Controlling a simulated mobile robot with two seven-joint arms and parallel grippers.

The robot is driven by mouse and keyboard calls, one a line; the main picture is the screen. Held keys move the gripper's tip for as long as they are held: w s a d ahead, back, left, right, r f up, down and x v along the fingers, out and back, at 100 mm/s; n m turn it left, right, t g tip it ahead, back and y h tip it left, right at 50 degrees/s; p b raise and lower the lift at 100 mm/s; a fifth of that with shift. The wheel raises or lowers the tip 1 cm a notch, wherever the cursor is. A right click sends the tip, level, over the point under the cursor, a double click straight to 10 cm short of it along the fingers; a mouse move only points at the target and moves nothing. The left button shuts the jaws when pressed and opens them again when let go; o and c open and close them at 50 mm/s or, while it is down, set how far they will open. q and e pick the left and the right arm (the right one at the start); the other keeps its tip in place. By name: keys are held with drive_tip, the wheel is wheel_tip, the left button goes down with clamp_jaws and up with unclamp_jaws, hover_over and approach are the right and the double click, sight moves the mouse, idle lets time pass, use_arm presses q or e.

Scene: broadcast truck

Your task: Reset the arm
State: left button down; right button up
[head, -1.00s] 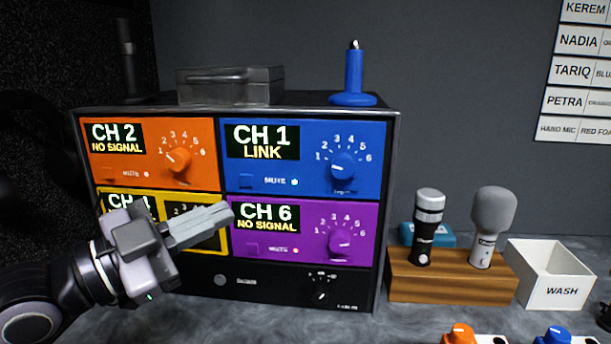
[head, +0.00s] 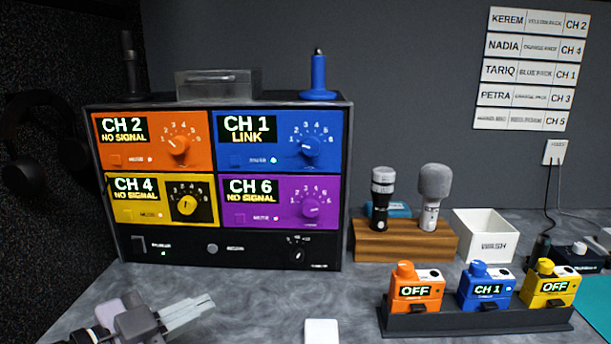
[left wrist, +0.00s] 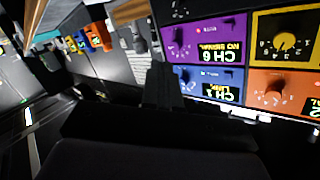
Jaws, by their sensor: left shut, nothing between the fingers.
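My left gripper (head: 190,313) is at the bottom left of the head view, low over the grey counter and in front of the receiver rack (head: 225,264). Its fingers are shut with nothing between them, and they point right. The gripper is apart from the rack. The left wrist view shows its dark fingers (left wrist: 163,85) together, with the rack's coloured panels upside down beside them. The rack has an orange CH 2 panel (head: 130,155), a blue CH 1 panel (head: 275,125), a yellow CH 4 panel (head: 150,203) and a purple CH 6 panel (head: 275,190). My right gripper is not in view.
A wooden block (head: 400,245) holds two microphones, beside a white WASH bin (head: 487,230). A dark charging tray (head: 480,322) holds orange, blue and yellow packs at the right. A small white object (head: 321,331) lies at the front edge. Counter between gripper and tray is mostly clear.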

use_arm(q)
drive_tip(key=s+a+f+n+g+y, duration=0.2)
drive_tip(key=s+f+n+y, duration=0.1)
drive_tip(key=f, duration=0.5)
drive_tip(key=s+a+f+n+g+y, duration=0.1)
drive_tip(key=s+f+n+y, duration=0.25)
drive_tip(key=f, duration=0.35)
drive_tip(key=s+a+f+n+g+y, duration=0.2)
drive_tip(key=s+a+f+g, duration=0.1)
drive_tip(key=s+f, duration=0.3)
drive_tip(key=s+a+f+n+g+y, duration=0.1)
drive_tip(key=s+a+f+n+g, duration=0.2)
drive_tip(key=s, duration=0.5)
drive_tip(key=w+d+f+m+t+h+p, duration=0.1)
drive_tip(key=w+d+f+t+p, duration=0.2)
drive_tip(key=w+f+t+p, duration=0.1)
drive_tip(key=shift+w+d+f+t+p, duration=0.35)
drive_tip(key=shift+w+t+p, duration=0.45)
drive_tip(key=shift+w+t, duration=0.5)
drive_tip(key=shift+s+a+h, duration=0.1)
drive_tip(key=shift+s+h, duration=0.05)
drive_tip(key=shift+h, duration=0.1)
